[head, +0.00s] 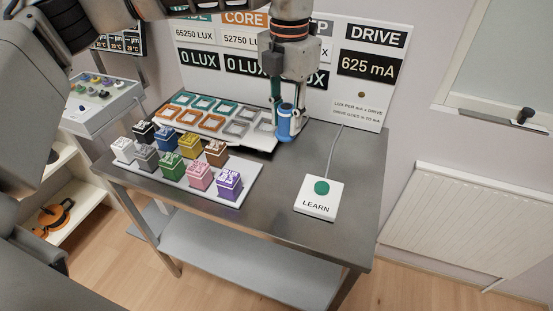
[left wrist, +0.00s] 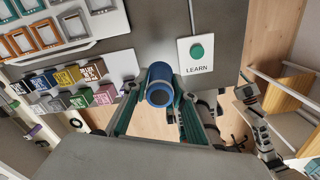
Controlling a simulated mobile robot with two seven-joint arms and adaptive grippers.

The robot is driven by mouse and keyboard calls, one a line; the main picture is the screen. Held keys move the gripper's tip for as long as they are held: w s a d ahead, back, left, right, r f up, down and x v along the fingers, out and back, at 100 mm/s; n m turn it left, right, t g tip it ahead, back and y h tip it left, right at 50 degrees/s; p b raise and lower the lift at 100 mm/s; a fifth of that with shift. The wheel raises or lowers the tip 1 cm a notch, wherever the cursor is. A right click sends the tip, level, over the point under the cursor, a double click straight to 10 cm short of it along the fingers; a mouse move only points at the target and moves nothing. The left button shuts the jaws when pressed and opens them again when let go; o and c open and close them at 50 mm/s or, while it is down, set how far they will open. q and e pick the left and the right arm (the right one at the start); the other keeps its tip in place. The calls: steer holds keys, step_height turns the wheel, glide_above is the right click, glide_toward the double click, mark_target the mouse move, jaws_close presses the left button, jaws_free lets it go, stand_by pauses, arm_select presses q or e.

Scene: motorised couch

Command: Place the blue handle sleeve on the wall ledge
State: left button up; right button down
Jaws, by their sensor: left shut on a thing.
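The blue handle sleeve (head: 286,126) is a short blue cylinder, held above the grey bench near its back edge. My left gripper (head: 287,108) points down and is shut on it. In the left wrist view the sleeve (left wrist: 159,84) sits between the two green-sided fingers, its round end facing the camera. The wall ledge (head: 480,111) is a narrow pale strip below the board at the right, well apart from the gripper. A small dark object (head: 525,115) is on it.
A white LEARN pad (head: 319,197) with a green button stands on the bench (head: 265,213), right of a tray (head: 252,181) of coloured blocks. A rack of coloured frames (head: 211,117) lies behind. The sign panel (head: 370,95) stands at the back; a radiator (head: 455,225) is below the ledge.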

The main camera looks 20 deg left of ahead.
arm_select(q)
step_height(320, 180, down, 16)
steer(key=shift+r, duration=0.2)
steer(key=shift+f, duration=0.15)
steer(key=o, duration=1)
steer(key=shift+c, duration=0.2)
